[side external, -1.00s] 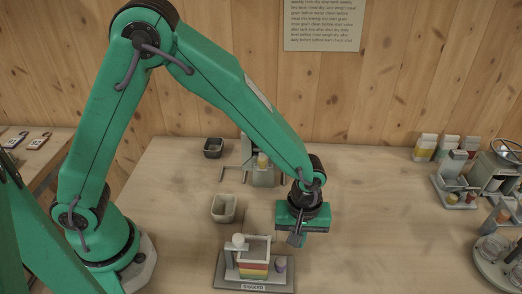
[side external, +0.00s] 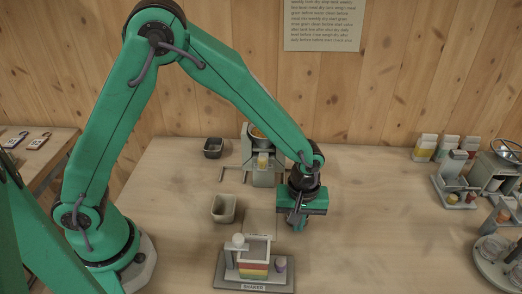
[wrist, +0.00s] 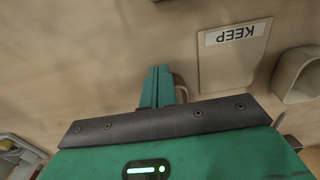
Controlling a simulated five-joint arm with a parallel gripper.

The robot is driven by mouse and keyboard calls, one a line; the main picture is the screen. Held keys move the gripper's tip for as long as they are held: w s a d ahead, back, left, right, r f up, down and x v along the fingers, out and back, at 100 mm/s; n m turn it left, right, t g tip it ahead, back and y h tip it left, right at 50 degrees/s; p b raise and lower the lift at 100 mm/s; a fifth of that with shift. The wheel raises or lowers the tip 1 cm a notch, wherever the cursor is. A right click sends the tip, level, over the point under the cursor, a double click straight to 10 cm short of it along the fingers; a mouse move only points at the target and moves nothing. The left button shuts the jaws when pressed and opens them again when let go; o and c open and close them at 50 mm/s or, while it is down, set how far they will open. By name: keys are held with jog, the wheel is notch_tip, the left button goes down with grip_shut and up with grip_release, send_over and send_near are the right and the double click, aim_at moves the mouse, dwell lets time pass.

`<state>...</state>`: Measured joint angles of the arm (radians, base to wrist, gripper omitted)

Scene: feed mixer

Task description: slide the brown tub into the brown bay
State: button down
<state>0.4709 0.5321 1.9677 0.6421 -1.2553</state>
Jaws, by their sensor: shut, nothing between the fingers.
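A tan-grey open tub (side external: 224,208), the closest to brown that I see, stands left of my gripper. Part of it shows at the right of the wrist view (wrist: 298,75). My gripper (side external: 298,222) is shut and empty above the table, to the right of that tub and apart from it. Its fingers (wrist: 161,85) show in the wrist view, and a small brownish curved thing (wrist: 181,90) is mostly hidden behind them; I cannot tell what it is. Thin grey rails (side external: 235,172) lie beside the grey mixer (side external: 263,175); I cannot make out a brown bay.
A flat plate marked KEEP (wrist: 232,60) lies between the tub and my gripper. A dark tub (side external: 213,148) stands at the back left. The shaker stand (side external: 254,270) is in front. Racks and a round carousel (side external: 500,255) stand far right. The table right of my gripper is clear.

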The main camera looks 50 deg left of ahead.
jog(key=w+a, duration=0.6)
jog(key=a, duration=0.1)
jog(key=shift+w, duration=0.4)
jog(key=shift+s+d, duration=0.1)
jog(key=shift+d, duration=0.1)
jog(key=shift+s+d, duration=0.35)
jog(key=shift+s, duration=0.05)
jog(key=shift+s+d+r, duration=0.15)
jog(key=shift+s+d, duration=0.35)
jog(key=shift+s+d+r, duration=0.15)
jog(key=shift+s+d, duration=0.3)
jog(key=shift+d, duration=0.05)
notch_tip(320, 180, up, 10)
jog(key=shift+f, duration=0.25)
